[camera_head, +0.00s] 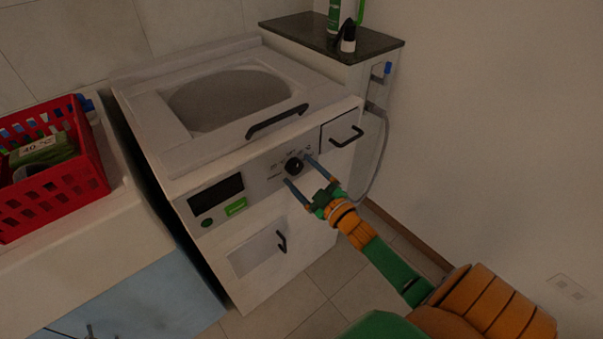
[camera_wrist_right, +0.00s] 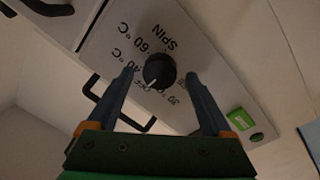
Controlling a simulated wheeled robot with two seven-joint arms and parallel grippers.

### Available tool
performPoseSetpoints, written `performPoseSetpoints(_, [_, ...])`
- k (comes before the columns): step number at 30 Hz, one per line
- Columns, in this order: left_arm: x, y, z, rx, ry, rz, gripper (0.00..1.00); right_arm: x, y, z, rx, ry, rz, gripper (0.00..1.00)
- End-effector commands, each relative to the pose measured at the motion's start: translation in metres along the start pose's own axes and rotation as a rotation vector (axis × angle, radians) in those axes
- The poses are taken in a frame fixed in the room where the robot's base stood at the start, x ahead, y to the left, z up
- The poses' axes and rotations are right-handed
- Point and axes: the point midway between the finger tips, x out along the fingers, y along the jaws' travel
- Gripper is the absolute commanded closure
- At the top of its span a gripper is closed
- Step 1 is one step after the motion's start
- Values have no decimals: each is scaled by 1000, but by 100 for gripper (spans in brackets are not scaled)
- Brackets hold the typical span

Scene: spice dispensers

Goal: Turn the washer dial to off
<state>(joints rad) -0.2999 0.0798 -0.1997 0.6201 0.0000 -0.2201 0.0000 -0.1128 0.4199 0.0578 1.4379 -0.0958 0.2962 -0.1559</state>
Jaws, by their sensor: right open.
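The white washer (camera_head: 255,205) stands in the middle of the head view. Its black round dial (camera_head: 294,166) sits on the front panel, between the dark display and a drawer with a black handle. In the right wrist view the dial (camera_wrist_right: 159,70) has printed labels around it, including SPIN, 60 °C and 40 °C; its pale pointer mark is toward the lower left, near a partly hidden label. My right gripper (camera_head: 297,170) is open, its two blue fingers on either side of the dial; in the right wrist view the fingers (camera_wrist_right: 160,75) appear apart from it. My left gripper is out of view.
A green button (camera_head: 236,206) and a dark display (camera_head: 216,195) are left of the dial. A black lid handle (camera_head: 277,121) juts out above. A red basket (camera_head: 50,165) is at left. A dark-topped cabinet (camera_head: 335,42) with bottles and a grey hose stand at right.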

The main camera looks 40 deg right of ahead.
Motion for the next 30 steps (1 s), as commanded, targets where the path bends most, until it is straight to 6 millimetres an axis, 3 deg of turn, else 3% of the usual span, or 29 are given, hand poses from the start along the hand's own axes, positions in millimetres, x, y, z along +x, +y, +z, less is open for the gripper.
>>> performPoseSetpoints(10, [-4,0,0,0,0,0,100,-63,-1,1,1,-3,-2,16])
performPoseSetpoints(25, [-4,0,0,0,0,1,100,-69,-1,2,4,-9,-3,16])
performPoseSetpoints(28, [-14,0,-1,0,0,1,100,-78,-21,30,62,-129,-42,16])
performPoseSetpoints(30, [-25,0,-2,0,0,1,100,-98,-56,69,143,-310,-108,16])
